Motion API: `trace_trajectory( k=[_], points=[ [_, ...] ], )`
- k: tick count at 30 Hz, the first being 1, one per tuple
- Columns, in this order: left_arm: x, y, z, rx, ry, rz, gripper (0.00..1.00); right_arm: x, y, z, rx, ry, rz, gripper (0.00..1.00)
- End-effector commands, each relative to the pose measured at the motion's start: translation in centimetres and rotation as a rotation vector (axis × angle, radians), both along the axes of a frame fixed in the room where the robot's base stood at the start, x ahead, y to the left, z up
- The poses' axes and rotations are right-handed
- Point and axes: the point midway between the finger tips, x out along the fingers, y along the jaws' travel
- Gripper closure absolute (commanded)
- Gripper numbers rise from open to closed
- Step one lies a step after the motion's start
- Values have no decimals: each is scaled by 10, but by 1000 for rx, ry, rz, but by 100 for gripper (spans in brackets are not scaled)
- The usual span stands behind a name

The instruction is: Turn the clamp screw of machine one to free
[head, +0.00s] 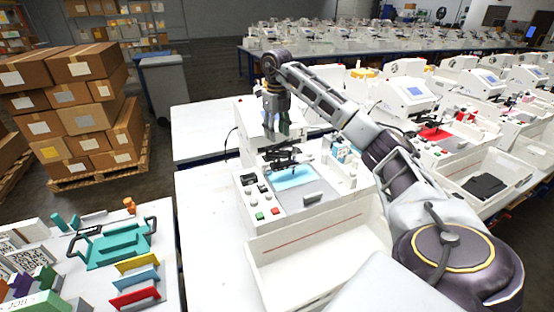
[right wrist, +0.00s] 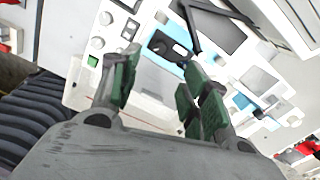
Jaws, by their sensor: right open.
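Machine one, a white plotter (head: 338,202), stands on the white table in the middle of the head view. It has a blue sheet (head: 293,178) on its bed and a dark carriage (head: 285,158) above the bed's back part. The clamp screw is too small to make out there. My right gripper (head: 277,132) points down above and behind the carriage, apart from it. In the right wrist view its green-padded fingers (right wrist: 160,90) are spread with nothing between them. The dark carriage (right wrist: 165,45) shows beyond the fingertips. My left gripper is not in view.
An open white tray (head: 258,272) is at the machine's front. A side table at left holds a teal frame (head: 112,243) and coloured holders. More white machines (head: 410,92) stand at right. Stacked boxes (head: 85,120) are at back left. The table left of the machine is bare.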

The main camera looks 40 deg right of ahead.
Motion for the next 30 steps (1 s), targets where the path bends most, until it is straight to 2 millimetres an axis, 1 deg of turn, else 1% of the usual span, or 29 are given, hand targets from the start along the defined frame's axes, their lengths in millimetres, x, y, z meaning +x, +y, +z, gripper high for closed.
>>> trace_trajectory(
  k=[1, 12, 30],
  points=[
    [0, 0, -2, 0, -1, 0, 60, 0, 0, -6, 0, 2, 0, 54],
    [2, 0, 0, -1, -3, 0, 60, -1, 0, -36, 0, 2, -1, 54],
    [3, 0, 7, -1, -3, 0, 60, -1, 0, -94, 0, 2, -1, 54]
  ],
)
